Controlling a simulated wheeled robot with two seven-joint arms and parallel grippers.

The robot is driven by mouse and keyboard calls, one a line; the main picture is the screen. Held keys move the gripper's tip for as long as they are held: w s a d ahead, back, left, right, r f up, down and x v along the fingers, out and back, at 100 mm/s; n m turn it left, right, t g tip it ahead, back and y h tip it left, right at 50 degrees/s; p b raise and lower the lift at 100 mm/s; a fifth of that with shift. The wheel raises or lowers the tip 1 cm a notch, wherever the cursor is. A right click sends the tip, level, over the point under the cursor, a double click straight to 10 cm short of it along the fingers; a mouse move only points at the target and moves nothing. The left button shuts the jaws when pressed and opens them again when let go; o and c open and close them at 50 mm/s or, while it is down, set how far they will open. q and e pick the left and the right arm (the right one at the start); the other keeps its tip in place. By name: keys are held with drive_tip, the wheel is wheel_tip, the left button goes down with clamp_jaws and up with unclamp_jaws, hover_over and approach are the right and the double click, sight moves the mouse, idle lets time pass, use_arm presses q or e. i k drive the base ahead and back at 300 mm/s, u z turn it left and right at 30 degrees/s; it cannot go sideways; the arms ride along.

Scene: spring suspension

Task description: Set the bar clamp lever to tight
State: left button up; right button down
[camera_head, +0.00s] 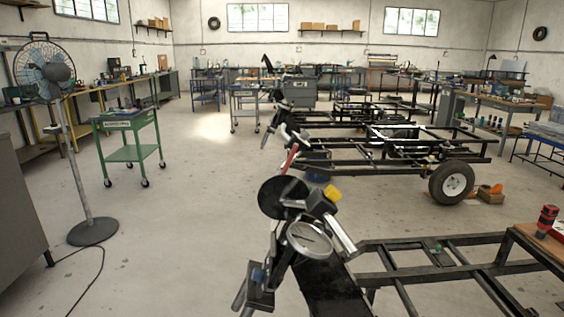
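I cannot make out a bar clamp or its lever with certainty. A red and black tool (546,221) stands on a wooden board at the right edge; it is too small to tell what it is. A thin red bar (290,158) leans by the front of the second vehicle frame; whether it belongs to a clamp I cannot tell. Neither of my grippers can be made out.
A wheel (451,183) is behind. A fan (93,232) and green cart (128,153) stand left. Floor between is clear.

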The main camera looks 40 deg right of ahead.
sight(294, 150)
drive_tip(key=i, duration=0.4)
drive_tip(key=z, duration=1.1)
